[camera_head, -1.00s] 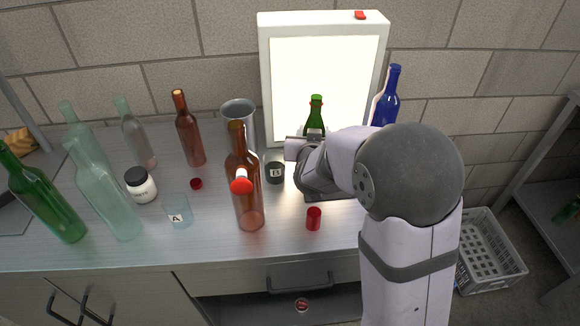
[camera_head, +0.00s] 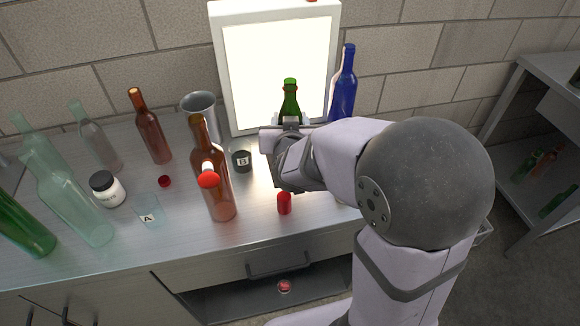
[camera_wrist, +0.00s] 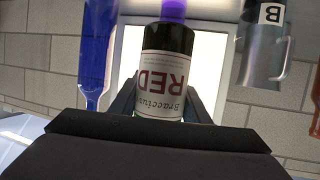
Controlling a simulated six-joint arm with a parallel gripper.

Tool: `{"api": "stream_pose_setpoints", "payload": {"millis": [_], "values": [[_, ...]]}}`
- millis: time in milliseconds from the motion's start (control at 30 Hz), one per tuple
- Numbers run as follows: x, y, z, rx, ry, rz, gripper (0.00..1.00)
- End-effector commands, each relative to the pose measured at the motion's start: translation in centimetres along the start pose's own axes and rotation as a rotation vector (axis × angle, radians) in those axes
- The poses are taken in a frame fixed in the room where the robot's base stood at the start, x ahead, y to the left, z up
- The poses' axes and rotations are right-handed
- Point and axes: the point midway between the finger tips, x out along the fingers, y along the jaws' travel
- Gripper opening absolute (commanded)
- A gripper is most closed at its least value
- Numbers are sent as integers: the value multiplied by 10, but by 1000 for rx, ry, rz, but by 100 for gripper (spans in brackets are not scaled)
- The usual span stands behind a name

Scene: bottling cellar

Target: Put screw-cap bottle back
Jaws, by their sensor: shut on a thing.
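My gripper (camera_head: 290,126) is shut on a dark green bottle (camera_head: 290,100) in front of the lit panel. In the head view only its neck and shoulder show, with some red near the top; my gripper and arm hide the rest. In the wrist view the bottle (camera_wrist: 168,42) stands between my two fingers, with a white label reading "RED" (camera_wrist: 165,80) upside down in the picture. A purple part shows at the picture's top edge. I cannot tell whether its base touches anything.
The lit panel (camera_head: 270,15) stands behind, a blue bottle (camera_head: 344,90) to its right. Several bottles crowd the bench's left.

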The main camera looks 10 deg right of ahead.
Motion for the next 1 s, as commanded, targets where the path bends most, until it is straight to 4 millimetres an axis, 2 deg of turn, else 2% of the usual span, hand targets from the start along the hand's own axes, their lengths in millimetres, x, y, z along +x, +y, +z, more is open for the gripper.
{"api": "stream_pose_setpoints", "payload": {"millis": [300, 433, 667, 1000], "values": [[16, 0, 44, -1, -3, 1, 8], [20, 0, 53, 0, -1, 1, 8], [21, 0, 56, 0, 1, 0, 8], [32, 0, 88, -1, -1, 0, 8]]}}
